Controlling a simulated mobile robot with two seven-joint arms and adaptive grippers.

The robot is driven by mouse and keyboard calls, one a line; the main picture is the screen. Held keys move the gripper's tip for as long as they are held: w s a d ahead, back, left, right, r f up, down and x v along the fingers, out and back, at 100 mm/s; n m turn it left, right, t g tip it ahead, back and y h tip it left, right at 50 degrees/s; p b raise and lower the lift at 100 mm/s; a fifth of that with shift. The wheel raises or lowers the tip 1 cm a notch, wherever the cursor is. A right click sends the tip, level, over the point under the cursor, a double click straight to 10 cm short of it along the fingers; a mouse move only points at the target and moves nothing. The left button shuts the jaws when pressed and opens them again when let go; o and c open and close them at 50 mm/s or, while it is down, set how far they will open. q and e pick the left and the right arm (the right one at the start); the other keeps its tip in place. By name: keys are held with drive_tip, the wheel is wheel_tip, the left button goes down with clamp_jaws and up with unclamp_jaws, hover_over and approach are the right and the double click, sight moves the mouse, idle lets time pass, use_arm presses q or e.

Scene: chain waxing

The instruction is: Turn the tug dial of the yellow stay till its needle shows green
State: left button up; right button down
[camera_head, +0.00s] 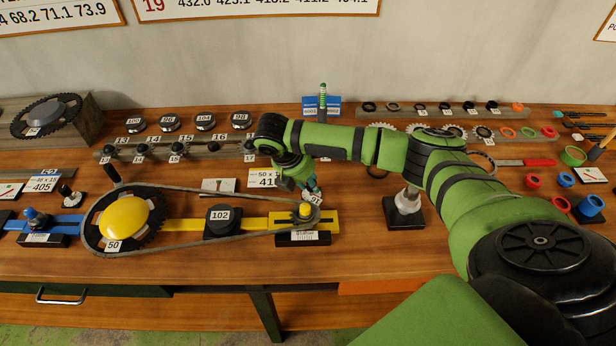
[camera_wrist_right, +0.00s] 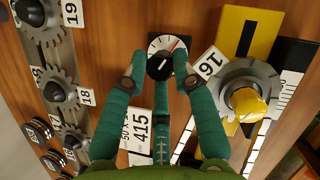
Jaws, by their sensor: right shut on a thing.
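The yellow stay (camera_head: 265,224) lies along the bench, with a chain looped around the big sprocket 50 (camera_head: 125,217) and the small sprocket 16 at its right end. In the right wrist view the small sprocket has a yellow cap (camera_wrist_right: 248,105). The tug dial (camera_wrist_right: 160,44) has a pale face with a red mark at the upper right and a black knob (camera_wrist_right: 160,66) with a white line. I make out no green on it. My right gripper (camera_wrist_right: 160,72) is shut around the knob; it also shows in the head view (camera_head: 312,196), hiding the dial. My left gripper is out of view.
A black block marked 102 (camera_head: 222,220) sits mid-stay. A card marked 415 (camera_wrist_right: 138,128) lies close by my right fingers. Rows of sprockets (camera_head: 180,150) stand behind. A grey stand (camera_head: 406,203) is to the right. My right arm spans the bench's right side.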

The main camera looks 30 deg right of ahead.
drive_tip(key=c, duration=1.1)
unclamp_jaws()
drive_tip(key=shift+d, duration=0.25)
drive_tip(key=shift+c, duration=0.2)
drive_tip(key=shift+o, duration=0.5)
drive_tip(key=shift+s, duration=0.15)
drive_tip(key=shift+a+r, duration=0.15)
drive_tip(key=shift+r, duration=0.05)
drive_tip(key=v, duration=1.1)
drive_tip(key=shift+r, duration=0.25)
